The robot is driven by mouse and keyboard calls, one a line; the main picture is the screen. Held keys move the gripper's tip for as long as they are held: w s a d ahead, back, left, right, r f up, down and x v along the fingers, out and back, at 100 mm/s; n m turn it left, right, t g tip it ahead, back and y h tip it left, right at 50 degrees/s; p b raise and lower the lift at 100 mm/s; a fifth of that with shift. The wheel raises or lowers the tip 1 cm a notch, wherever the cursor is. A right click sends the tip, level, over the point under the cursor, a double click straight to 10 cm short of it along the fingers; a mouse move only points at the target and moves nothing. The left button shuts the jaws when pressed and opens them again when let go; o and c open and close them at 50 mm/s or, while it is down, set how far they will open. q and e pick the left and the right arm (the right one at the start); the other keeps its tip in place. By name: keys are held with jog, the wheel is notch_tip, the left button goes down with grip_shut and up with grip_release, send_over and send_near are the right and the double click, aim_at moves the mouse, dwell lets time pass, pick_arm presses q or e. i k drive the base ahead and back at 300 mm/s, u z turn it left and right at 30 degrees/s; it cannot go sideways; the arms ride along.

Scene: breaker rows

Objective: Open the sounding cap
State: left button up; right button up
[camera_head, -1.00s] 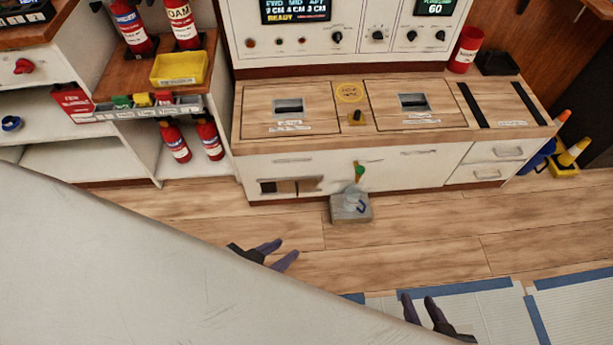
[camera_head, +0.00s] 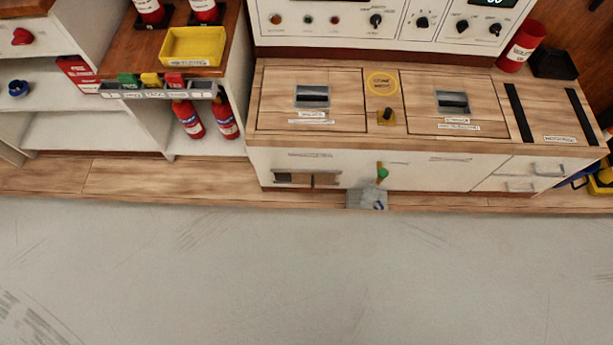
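I cannot be sure which thing is the sounding cap. A small grey block (camera_head: 357,198) stands on the floor against the front of the white console cabinet, with a blue detail on it. A fitting with a green knob (camera_head: 382,173) shows just above it, at the cabinet front. The lower edge of the block meets the edge of a large pale grey surface, so its base is hidden. Neither of my grippers shows in this view.
The pale grey scratched surface (camera_head: 300,275) fills the lower half and hides the floor there. The wood-topped console (camera_head: 345,130) has two hatches with dark handles. Left stand shelves, a yellow tray (camera_head: 193,63) and red extinguishers (camera_head: 187,118). A strip of wooden floor (camera_head: 140,180) shows.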

aim_at(386, 117)
jog(key=z, duration=0.45)
jog(key=k, duration=0.55)
jog(key=z, duration=1.15)
jog(key=i, duration=0.95)
jog(key=u, duration=0.9)
jog(key=i, duration=0.65)
jog(key=u, duration=0.7)
